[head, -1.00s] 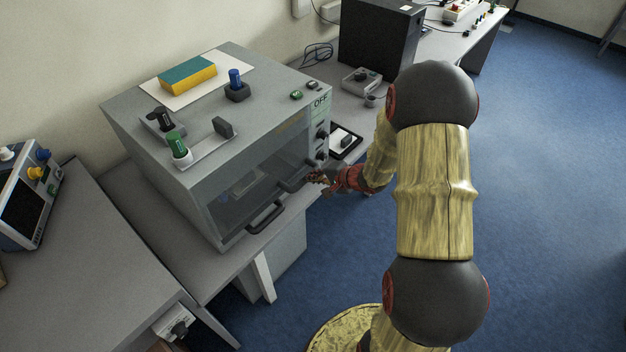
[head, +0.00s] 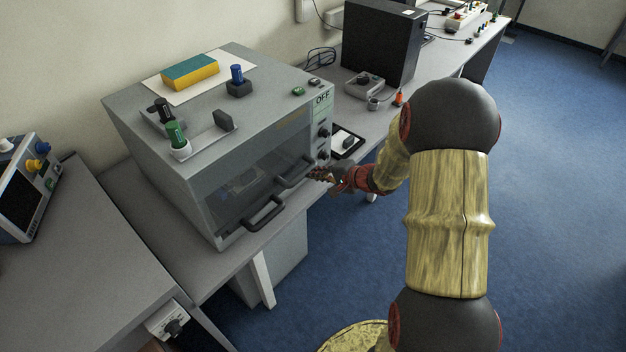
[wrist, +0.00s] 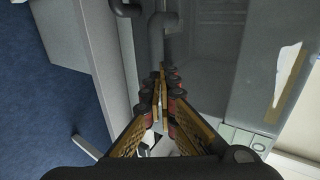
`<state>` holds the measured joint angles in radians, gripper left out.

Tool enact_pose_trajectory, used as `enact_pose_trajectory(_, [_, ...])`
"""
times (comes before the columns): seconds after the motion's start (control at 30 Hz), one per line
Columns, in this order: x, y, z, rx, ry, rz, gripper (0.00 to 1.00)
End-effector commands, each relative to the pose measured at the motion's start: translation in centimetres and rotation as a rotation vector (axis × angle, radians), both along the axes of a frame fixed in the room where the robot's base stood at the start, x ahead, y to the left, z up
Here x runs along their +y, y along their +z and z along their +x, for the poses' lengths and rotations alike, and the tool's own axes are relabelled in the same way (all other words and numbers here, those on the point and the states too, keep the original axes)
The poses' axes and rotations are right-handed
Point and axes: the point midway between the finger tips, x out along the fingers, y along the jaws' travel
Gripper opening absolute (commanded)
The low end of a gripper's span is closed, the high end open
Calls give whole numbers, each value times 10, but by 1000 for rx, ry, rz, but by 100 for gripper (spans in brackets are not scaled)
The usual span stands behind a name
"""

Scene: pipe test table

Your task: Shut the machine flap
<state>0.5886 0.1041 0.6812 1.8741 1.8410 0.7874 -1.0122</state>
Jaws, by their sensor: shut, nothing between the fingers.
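The machine (head: 215,125) is a grey box on the bench, its side panel marked OFF. Its dark see-through front flap (head: 235,195) stands about upright across the front; I cannot tell if it is fully flush. The flap has two dark bar handles, a near one (head: 264,216) and a far one (head: 297,174). A handle (wrist: 160,30) also shows ahead of the fingers in the wrist view. My gripper (head: 316,173) is shut and empty, just right of the far handle. Its fingertips (wrist: 166,75) point towards the flap; contact with the handle is unclear.
A sponge (head: 190,71), a blue-topped part (head: 238,80) and a green-topped part (head: 177,138) stand on the machine. A black-edged tray (head: 347,143) lies right of it. A black box (head: 380,42) stands farther back. Blue floor (head: 560,200) is open on the right.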

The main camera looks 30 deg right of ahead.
Motion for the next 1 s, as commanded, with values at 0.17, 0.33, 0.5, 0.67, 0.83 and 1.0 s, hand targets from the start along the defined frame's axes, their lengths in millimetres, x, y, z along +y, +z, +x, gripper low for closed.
enact_pose_trajectory(0.17, [-12, 21, -20, -1, -3, -1, 0])
enact_pose_trajectory(0.33, [-21, 39, -46, -2, -3, -1, 0])
enact_pose_trajectory(0.5, [-29, 52, -66, 0, -2, 0, 0])
enact_pose_trajectory(0.67, [-31, 58, -76, -1, 0, 0, 0])
enact_pose_trajectory(0.83, [-32, 59, -78, 0, 1, 1, 0])
enact_pose_trajectory(1.0, [-31, 59, -78, 15, -25, 40, 0])
